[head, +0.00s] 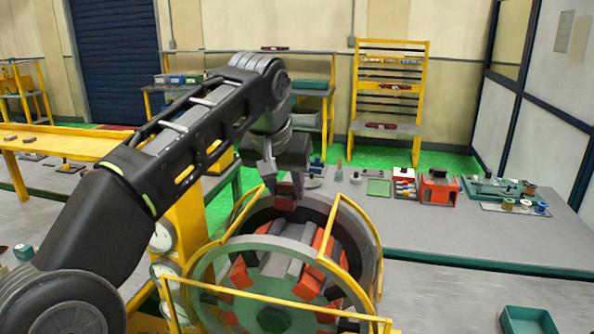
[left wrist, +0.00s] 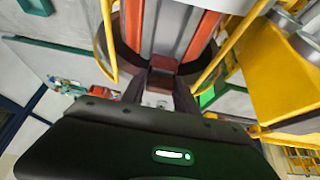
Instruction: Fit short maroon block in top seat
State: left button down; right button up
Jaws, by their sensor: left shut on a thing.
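The short maroon block (head: 285,203) is held between the fingers of my left gripper (head: 285,184), at the upper rim of the round stator (head: 207,272). My left gripper is shut on it, pointing down from above. In the left wrist view the block (left wrist: 162,80) sits between the two dark fingertips, in line with a grey strip (left wrist: 173,28) flanked by orange-red bars (left wrist: 203,38) inside the stator. The top seat is hidden around the block, and I cannot tell whether the block touches it. My right gripper is not in view.
Yellow guard bars (head: 370,222) surround the stator closely. Behind it, a grey bench (head: 440,228) holds a red box (head: 438,189), a green fixture (head: 487,188) and small parts. A teal tray (head: 528,320) is at the lower right. The bench's front middle is clear.

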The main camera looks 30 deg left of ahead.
aim_at(286, 209)
pick_arm(q)
jog(key=shift+r, duration=0.15)
jog(key=shift+s, duration=0.1)
jog(key=shift+r, duration=0.1)
jog(key=shift+d+f, duration=0.1)
jog(key=shift+f, duration=2.6)
jog(key=shift+f, duration=0.2)
jog(key=shift+f+b, duration=1.25)
jog(key=shift+f, duration=0.25)
